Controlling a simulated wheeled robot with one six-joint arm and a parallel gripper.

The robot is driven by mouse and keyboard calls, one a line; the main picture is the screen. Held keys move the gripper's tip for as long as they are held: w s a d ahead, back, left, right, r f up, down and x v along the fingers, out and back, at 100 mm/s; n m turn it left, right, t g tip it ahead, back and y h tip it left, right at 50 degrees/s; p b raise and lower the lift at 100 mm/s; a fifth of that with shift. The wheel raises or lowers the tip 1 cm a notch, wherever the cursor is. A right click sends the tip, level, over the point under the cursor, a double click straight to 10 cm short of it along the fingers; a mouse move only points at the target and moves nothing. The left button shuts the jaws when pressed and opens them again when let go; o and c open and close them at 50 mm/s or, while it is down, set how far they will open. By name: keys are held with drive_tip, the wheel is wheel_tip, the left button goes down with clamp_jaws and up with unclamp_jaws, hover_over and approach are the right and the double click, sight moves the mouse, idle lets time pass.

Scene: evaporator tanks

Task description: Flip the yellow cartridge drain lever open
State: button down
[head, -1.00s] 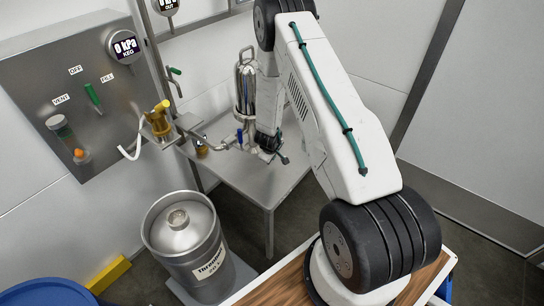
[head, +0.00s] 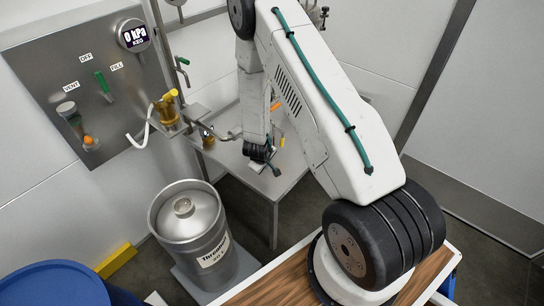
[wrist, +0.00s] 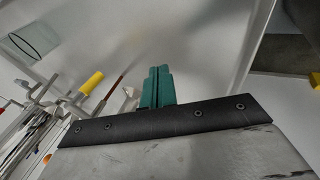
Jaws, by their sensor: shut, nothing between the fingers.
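My gripper (head: 275,169) points down near the front of the steel table, and its green fingers (wrist: 157,86) are shut and empty in the wrist view. A small yellow lever-like piece (head: 282,142) shows just right of the gripper in the head view, behind my arm. A yellow handle (wrist: 91,82) shows left of the fingers in the wrist view, apart from them; I cannot tell whether it is the same piece. The cartridge body is mostly hidden behind my arm. A yellow-topped fitting (head: 168,106) sits on the pipework to the left.
A grey wall panel (head: 60,70) carries a green-handled valve and a gauge. A steel keg (head: 188,240) stands on the floor in front. A blue drum (head: 55,285) is at lower left. The steel table (head: 245,180) has bare room around the gripper.

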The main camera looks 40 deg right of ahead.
drive_tip(key=shift+s+a+r, duration=0.1)
drive_tip(key=shift+s+a, duration=0.2)
drive_tip(key=shift+a, duration=0.25)
drive_tip(key=shift+s+a, duration=0.25)
drive_tip(key=shift+a, duration=0.25)
